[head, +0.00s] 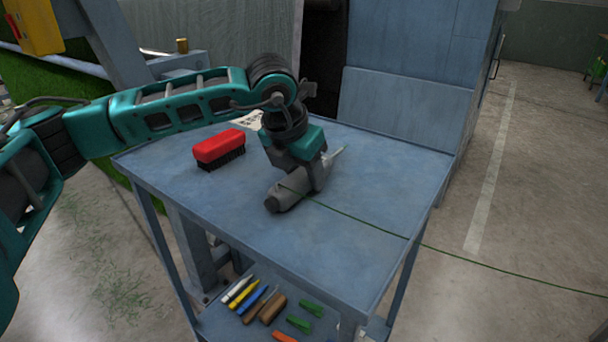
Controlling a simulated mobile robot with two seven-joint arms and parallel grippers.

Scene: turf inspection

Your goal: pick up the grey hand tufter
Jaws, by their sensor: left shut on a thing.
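The grey hand tufter (287,195) lies on the blue metal table (370,200), its thin tip pointing to the upper right. A green yarn runs from it to the right across the table and off its edge. My left gripper (308,170) comes down from above and is shut on the tufter's body. The fingers are partly hidden by the wrist. I cannot tell whether the tufter touches the tabletop. My right gripper is not in view.
A red brush (219,146) with dark bristles stands left of the tufter. A paper sheet (248,119) lies partly behind my arm. Several coloured tools (262,302) lie on the lower shelf. The table's right half is clear except for the green yarn (365,225).

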